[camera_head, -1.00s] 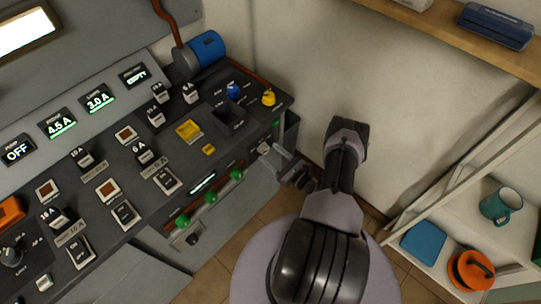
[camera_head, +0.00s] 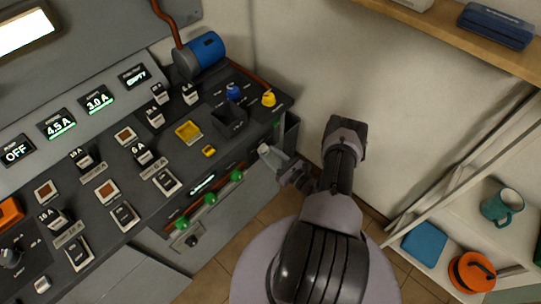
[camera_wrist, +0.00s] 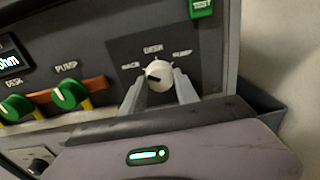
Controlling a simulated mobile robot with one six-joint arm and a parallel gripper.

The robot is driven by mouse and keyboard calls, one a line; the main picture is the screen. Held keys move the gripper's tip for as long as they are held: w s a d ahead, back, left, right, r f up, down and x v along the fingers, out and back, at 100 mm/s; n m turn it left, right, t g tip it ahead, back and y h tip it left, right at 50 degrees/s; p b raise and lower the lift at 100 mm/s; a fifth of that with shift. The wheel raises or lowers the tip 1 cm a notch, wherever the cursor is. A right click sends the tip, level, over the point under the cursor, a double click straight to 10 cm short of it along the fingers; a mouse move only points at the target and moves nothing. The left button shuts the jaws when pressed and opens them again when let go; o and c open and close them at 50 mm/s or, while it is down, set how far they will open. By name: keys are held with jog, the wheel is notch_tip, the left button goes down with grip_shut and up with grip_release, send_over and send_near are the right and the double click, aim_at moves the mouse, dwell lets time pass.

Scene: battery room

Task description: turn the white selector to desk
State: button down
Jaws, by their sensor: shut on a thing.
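The white selector (camera_wrist: 159,73) is a round knob on the dark end face of the console, shown in the wrist view. Labels RACK, DESK and PUMP run left to right above it. In the head view my gripper (camera_head: 268,152) is at the console's right end, and the selector cannot be made out there.
Green knobs (camera_wrist: 68,94) marked DESK and PUMP sit left of the selector. A green TEST button (camera_wrist: 201,8) is above right. A grey bin-like ledge (camera_wrist: 262,105) juts out at the right. Shelves with a teal mug (camera_head: 502,206) stand right of my arm.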

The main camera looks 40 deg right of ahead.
jog(key=m+b, duration=0.3)
jog(key=m, duration=0.2)
jog(key=shift+f+m, duration=0.15)
jog(key=shift+m, duration=0.15)
jog(key=m+b, duration=0.2)
jog(key=m, duration=0.3)
jog(key=shift+m, duration=0.3)
dwell(0.3)
jog(key=c, duration=0.9)
grip_release()
jog(key=s+p, duration=0.1)
jog(key=s, duration=0.4)
jog(key=s+p, duration=0.1)
jog(key=s, duration=0.5)
jog(key=s+d+p, duration=0.1)
jog(key=s, duration=0.5)
jog(key=shift+s+d+r, duration=0.1)
jog(key=shift+s+r, duration=0.1)
jog(key=shift+r, duration=0.15)
